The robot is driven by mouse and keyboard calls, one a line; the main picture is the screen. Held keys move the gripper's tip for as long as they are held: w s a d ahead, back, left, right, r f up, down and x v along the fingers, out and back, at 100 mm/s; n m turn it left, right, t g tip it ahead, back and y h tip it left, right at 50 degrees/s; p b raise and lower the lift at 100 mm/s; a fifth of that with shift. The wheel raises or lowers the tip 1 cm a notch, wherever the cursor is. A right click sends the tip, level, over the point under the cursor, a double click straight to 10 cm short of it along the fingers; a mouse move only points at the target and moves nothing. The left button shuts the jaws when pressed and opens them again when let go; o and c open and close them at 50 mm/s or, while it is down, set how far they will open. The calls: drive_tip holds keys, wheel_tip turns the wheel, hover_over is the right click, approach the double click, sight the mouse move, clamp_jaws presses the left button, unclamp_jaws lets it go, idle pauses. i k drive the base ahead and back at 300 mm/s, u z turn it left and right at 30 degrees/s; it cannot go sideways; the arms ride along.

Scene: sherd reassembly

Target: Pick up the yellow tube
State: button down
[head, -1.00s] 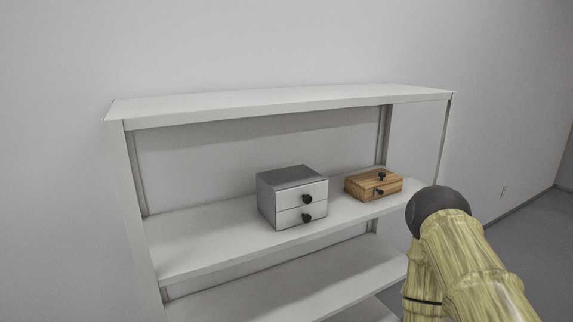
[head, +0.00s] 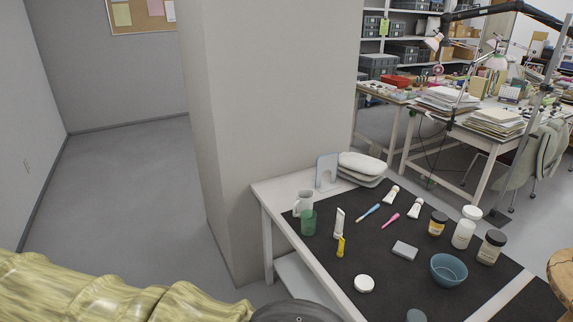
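The yellow tube (head: 340,246) is small and stands or lies on the black mat of the white table, near its left side; I cannot tell which. A white tube (head: 339,223) is just behind it. My arm shows at the lower left of the head view, its dark end cut off by the bottom edge. My gripper's fingers are not visible.
On the mat (head: 380,240) are a green cup (head: 308,222), a white lid (head: 364,284), a grey block (head: 404,250), a blue bowl (head: 448,269) and several jars. A pillar (head: 270,110) stands behind the table's left end. The floor at left is clear.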

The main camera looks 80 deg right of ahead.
sight(341, 247)
drive_tip(key=z, duration=0.5)
drive_tip(key=i, duration=0.35)
drive_tip(key=z, duration=2.85)
